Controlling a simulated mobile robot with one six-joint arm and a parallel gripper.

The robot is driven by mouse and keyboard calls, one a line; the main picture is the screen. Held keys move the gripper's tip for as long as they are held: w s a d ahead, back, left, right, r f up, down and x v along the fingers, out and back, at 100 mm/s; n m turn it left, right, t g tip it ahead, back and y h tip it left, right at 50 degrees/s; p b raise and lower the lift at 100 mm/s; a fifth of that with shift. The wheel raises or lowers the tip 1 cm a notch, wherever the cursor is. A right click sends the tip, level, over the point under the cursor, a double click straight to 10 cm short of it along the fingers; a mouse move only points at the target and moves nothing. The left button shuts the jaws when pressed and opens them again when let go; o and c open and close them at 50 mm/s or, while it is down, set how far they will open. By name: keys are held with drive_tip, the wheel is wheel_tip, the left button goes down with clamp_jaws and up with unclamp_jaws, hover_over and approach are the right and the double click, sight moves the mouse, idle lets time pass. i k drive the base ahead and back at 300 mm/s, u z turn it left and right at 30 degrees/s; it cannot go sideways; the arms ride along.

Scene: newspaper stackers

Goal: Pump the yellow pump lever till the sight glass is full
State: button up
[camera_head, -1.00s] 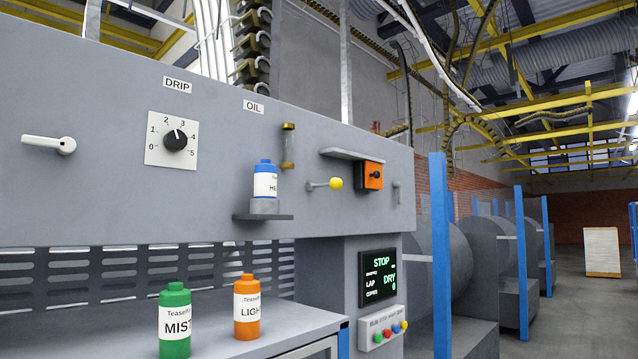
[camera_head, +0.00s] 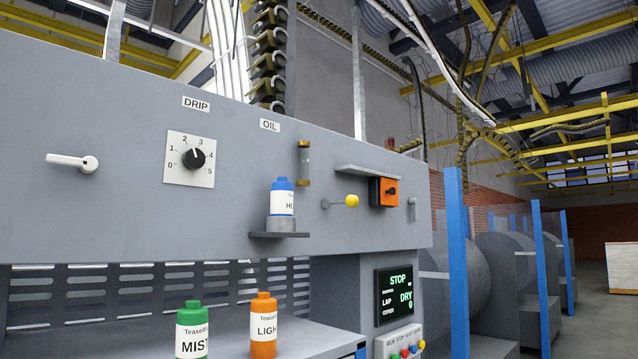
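The yellow pump lever (camera_head: 351,201) is a yellow ball on a short metal rod that sticks out from the grey panel, under a small grey ledge. The sight glass (camera_head: 304,163) is a narrow upright tube with brass-coloured ends, to the left of and above the lever and below the OIL label (camera_head: 270,125). It looks clear, with a darker brownish band at its bottom end; the exact level is too small to tell. My gripper is not in view.
A blue-capped bottle (camera_head: 282,197) stands on a small shelf (camera_head: 279,235) left of the lever. An orange switch box (camera_head: 383,192) sits just right of it. Green (camera_head: 191,331) and orange (camera_head: 263,325) bottles stand on the bench below. A screen (camera_head: 393,294) reads STOP and DRY.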

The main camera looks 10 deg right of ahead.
sight(351, 201)
drive_tip(key=z, duration=0.45)
drive_tip(key=k, duration=1.4)
drive_tip(key=z, duration=0.45)
drive_tip(key=i, duration=0.9)
drive_tip(key=u, duration=0.45)
drive_tip(key=i, duration=1)
drive_tip(key=u, duration=0.45)
drive_tip(key=k, duration=0.95)
drive_tip(key=u, duration=0.15)
drive_tip(key=i, duration=1)
drive_tip(key=z, duration=0.05)
